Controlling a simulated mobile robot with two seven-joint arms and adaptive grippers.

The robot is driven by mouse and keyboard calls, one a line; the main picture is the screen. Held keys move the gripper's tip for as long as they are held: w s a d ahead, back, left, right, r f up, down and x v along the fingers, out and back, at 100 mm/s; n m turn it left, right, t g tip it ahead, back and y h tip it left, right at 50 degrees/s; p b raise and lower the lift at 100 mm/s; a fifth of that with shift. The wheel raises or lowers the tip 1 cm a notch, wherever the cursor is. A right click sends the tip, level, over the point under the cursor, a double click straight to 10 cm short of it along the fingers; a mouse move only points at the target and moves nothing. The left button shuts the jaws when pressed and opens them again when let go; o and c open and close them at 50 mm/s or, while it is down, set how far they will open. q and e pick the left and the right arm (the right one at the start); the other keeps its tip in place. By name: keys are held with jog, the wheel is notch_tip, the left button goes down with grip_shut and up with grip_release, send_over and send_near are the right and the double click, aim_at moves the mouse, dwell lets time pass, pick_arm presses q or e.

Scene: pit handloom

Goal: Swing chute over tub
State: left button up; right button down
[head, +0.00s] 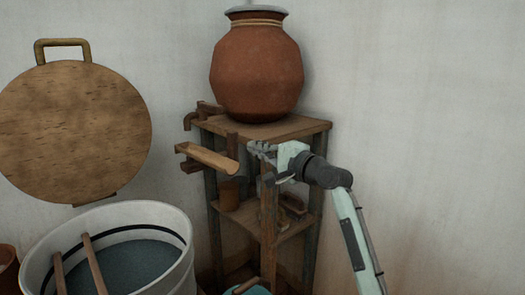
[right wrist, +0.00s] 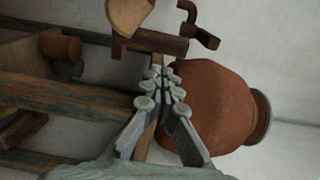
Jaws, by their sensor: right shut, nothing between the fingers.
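The chute (head: 208,158) is a tan wooden trough beside the stand's upper left side, under the tap (head: 203,114). It points left and its free end is high above the tub's right side; I cannot tell whether it is over the rim. The tub (head: 178,222) is white with a dark band and holds blue-grey water. My right gripper (head: 258,148) is shut and empty, just right of the chute's near end, without a clear sign of contact. In the right wrist view, its fingers (right wrist: 163,88) are together below the chute (right wrist: 130,14). My left gripper is out of view.
A large clay pot (head: 256,75) with a metal lid stands on the wooden stand (head: 300,127). Small vessels sit on the stand's lower shelf. A round wooden lid (head: 75,130) hangs at left. Two wooden sticks (head: 95,264) lean in the tub. A teal vessel (head: 248,288) is at the bottom.

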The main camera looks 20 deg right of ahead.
aim_at(244, 143)
jog(key=x, duration=0.5)
jog(key=shift+w+a, duration=0.1)
jog(key=shift+w, duration=0.1)
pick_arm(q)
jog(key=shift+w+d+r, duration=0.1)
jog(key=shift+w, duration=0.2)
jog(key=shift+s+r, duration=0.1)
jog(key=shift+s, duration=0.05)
